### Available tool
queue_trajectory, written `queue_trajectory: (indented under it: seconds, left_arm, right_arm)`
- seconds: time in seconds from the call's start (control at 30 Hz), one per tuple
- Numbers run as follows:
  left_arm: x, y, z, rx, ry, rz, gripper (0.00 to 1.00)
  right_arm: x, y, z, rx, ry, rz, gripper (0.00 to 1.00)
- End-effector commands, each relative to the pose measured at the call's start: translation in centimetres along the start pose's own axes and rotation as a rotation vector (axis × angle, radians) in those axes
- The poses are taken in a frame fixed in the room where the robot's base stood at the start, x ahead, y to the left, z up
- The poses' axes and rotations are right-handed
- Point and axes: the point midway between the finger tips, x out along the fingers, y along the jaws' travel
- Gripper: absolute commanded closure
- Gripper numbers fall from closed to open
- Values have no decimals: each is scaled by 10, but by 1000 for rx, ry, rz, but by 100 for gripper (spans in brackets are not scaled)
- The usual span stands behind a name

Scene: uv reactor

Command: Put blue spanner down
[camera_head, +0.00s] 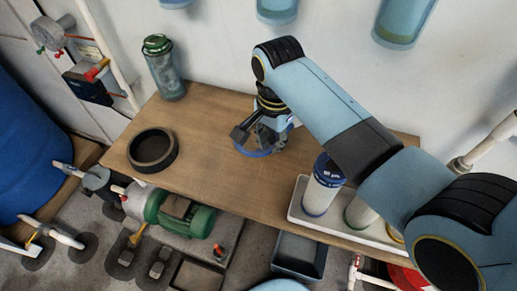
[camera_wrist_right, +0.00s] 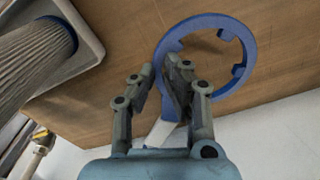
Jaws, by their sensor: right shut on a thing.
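I cannot tell whether the spanner touches the wood. My left gripper is not in view.
A black ring (camera_head: 153,150) lies at the table's left end, with a green-capped bottle (camera_head: 164,68) behind it. A white tray (camera_head: 297,212) with several filter cylinders, one blue-capped (camera_head: 325,183), stands at the right. The table between the black ring and gripper is clear.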

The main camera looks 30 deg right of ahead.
Motion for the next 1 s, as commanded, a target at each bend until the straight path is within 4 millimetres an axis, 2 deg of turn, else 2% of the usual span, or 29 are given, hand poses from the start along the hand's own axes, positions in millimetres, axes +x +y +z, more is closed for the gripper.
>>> queue_trajectory:
  seconds: [0.1,0.27,0.57,0.93,0.97,1.0]
  left_arm:
    - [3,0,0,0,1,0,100]
    - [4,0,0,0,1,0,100]
    - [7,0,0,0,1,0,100]
    - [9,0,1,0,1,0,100]
    - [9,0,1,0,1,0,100]
    - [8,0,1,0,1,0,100]
  right_arm:
    - [14,-23,6,-1,-1,0,100]
    - [23,-35,9,0,2,1,100]
    - [61,-36,10,0,1,2,100]
    - [66,-35,10,0,1,1,100]
    - [66,-35,10,0,1,1,90]
    - [66,-35,10,0,1,1,85]
